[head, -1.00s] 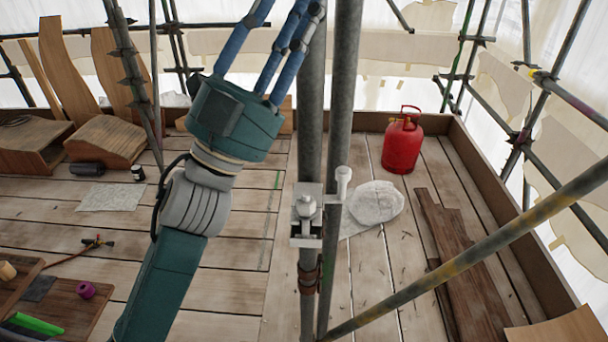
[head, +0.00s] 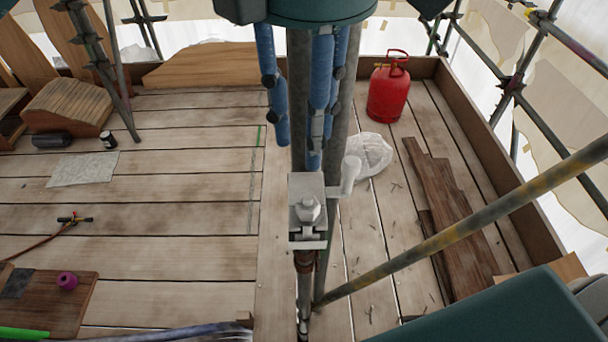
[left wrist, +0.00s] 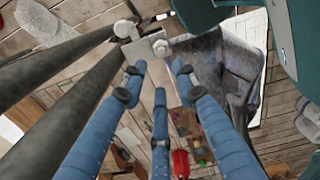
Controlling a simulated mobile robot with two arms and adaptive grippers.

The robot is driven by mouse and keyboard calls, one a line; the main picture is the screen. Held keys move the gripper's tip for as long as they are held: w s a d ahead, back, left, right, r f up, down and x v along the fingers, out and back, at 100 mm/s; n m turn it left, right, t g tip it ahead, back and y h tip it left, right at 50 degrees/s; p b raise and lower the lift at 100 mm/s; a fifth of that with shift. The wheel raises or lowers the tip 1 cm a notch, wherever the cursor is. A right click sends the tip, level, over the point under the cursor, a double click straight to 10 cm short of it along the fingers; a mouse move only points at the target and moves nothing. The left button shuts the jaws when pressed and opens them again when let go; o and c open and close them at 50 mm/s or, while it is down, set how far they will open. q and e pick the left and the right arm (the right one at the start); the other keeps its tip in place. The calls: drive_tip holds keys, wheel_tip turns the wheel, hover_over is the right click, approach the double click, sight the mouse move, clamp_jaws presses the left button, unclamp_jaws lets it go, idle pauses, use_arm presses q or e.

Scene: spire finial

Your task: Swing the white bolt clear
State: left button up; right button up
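A pale metal coupler (head: 298,240) is clamped on the upright grey poles. A white bolt (head: 349,176) stands out from its right side, tilted. A light grey nut (head: 308,208) sits on its front. The fingers are spread and empty; I see no contact with the bolt. My right gripper is out of view.
A yellow-stained pole (head: 450,235) slants across the right.

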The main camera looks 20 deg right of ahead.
use_arm(q)
drive_tip(key=p, duration=0.1)
hover_over(308, 197)
wheel_tip(308, 197, down, 4)
drive_tip(key=shift+s+f, duration=0.1)
drive_tip(key=shift+f, duration=0.15)
drive_tip(key=f+p, duration=0.1)
drive_tip(key=f, duration=0.3)
drive_tip(key=shift+w, duration=0.2)
drive_tip(key=shift+s+f, duration=0.1)
drive_tip(key=shift+f, duration=0.7)
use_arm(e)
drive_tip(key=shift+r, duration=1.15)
use_arm(q)
clamp_jaws()
